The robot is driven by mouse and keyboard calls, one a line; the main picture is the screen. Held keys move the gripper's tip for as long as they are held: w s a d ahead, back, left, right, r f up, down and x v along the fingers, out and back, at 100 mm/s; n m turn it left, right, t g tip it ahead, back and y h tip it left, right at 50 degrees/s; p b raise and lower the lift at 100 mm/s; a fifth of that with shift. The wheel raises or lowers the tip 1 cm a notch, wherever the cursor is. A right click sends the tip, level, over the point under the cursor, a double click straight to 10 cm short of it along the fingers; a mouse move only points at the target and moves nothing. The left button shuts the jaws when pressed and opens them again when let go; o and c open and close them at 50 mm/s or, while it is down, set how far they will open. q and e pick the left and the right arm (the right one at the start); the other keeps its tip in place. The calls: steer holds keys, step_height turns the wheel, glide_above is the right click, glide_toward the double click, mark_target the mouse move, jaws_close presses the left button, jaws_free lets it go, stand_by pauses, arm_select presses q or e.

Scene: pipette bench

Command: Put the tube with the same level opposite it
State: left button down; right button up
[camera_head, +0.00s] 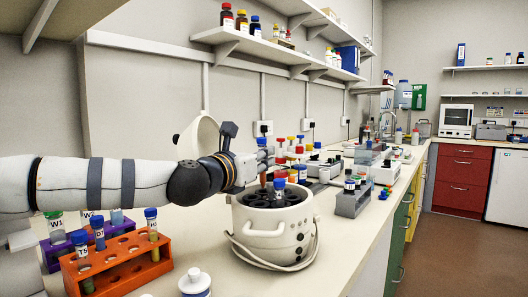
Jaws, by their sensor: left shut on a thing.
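My left gripper (262,160) is shut on a tube, whose reddish lower part (263,180) hangs below the fingers over the centrifuge's dark rotor; whether its tip is inside a slot I cannot tell. The white round centrifuge (265,243) stands open on the bench, its lid (199,134) raised behind my arm. A blue-capped tube (279,184) stands in the rotor, right of the held tube. An orange rack (118,271) at the lower left holds several blue-capped tubes, one with yellowish liquid (154,246). My right gripper is out of view.
A purple rack (52,257) with labelled tubes stands behind the orange rack. A white-lidded jar (195,283) is at the front. A grey rack (351,203) with dark vials is right of the centrifuge, near the bench edge. Several colourful-capped items crowd the bench behind the gripper.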

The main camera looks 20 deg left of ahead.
arm_select(q)
steer(key=shift+d+f, duration=0.1)
steer(key=shift+f, duration=0.7)
steer(key=c, duration=1.6)
jaws_free()
steer(key=shift+s+r, duration=0.1)
steer(key=shift+o, duration=0.2)
steer(key=shift+r, duration=0.3)
step_height(320, 180, up, 10)
steer(key=shift+f, duration=0.1)
